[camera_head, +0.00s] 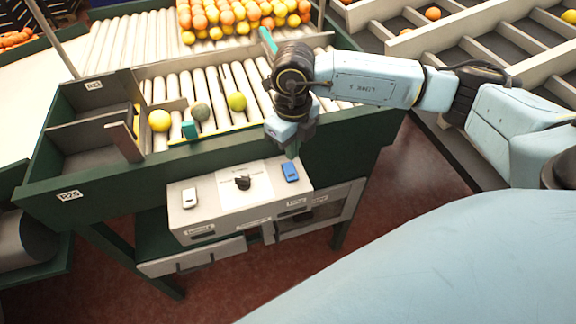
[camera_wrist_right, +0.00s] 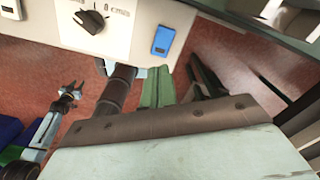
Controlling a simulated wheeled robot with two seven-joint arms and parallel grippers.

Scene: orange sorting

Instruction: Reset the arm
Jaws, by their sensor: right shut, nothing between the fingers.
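My right arm reaches in from the right in the head view. Its gripper (camera_head: 291,152) points down at the front edge of the sorting conveyor, just above the control panel (camera_head: 240,200). It is shut and empty, apart from the blue switch (camera_head: 290,172) just below it. In the right wrist view the panel and the blue switch (camera_wrist_right: 163,40) lie beyond the wrist. A small claw on a pale arm at the left of that view looks like my left gripper (camera_wrist_right: 72,90); its jaw opening is too small to judge. The left arm is not in the head view.
Piled oranges (camera_head: 240,14) are at the back. A divided bin (camera_head: 85,125) is left; sorting trays (camera_head: 470,50) are right. Red floor is open in front.

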